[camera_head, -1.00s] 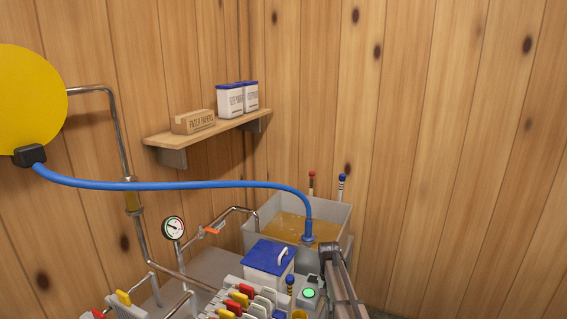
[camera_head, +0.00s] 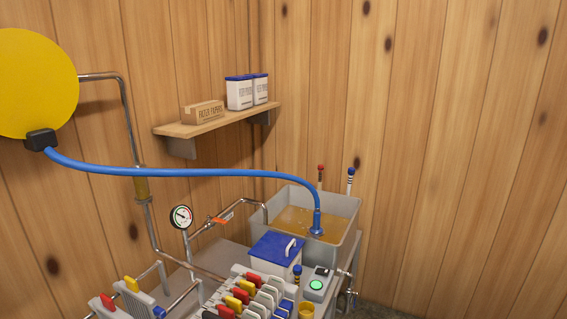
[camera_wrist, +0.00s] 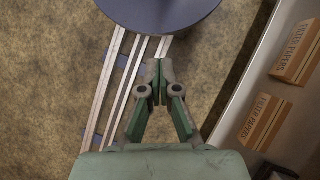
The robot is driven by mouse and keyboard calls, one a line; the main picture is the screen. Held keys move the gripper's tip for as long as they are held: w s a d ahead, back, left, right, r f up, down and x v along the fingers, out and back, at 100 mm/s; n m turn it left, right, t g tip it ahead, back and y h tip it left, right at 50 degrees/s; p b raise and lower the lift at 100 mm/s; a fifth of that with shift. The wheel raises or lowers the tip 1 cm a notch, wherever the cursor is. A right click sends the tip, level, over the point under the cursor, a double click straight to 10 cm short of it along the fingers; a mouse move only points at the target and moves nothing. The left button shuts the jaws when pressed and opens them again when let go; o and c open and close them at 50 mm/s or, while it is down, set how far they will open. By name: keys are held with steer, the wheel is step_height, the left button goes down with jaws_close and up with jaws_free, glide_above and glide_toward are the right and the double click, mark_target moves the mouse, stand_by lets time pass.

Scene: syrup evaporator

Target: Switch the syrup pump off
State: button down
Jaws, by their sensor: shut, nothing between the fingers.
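A small grey control box (camera_head: 318,284) stands at the right of the bench in the head view. It has a green lit button (camera_head: 316,285) and a dark part behind it. No label is readable, so I cannot tell for sure that it is the pump's switch. My gripper (camera_wrist: 160,68) shows in the wrist view, its fingers together and empty, above a brown floor. It is out of the head view, and the control box is not in the wrist view.
A tub of amber liquid (camera_head: 348,210) with a blue hose (camera_head: 220,172) stands behind the box. A blue-lidded container (camera_head: 275,258) and a valve bank are left of it. In the wrist view, a dark round thing (camera_wrist: 160,8) and filter-paper boxes (camera_wrist: 297,52) are near my gripper.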

steer(key=s, duration=0.9)
step_height(320, 180, up, 46)
steer(key=n+t+y, duration=0.2)
steer(key=n+t, duration=0.5)
steer(key=n, duration=0.6)
glide_above(324, 272)
steer(key=d, duration=0.2)
steer(key=f+p, duration=0.1)
steer(key=f, duration=0.3)
steer(key=a+f+p, duration=0.1)
steer(key=f, duration=0.3)
steer(key=f+p, duration=0.2)
steer(key=f, duration=0.2)
steer(key=shift+a, duration=0.25)
steer(key=shift+d+f, duration=0.1)
steer(key=shift+f, duration=0.8)
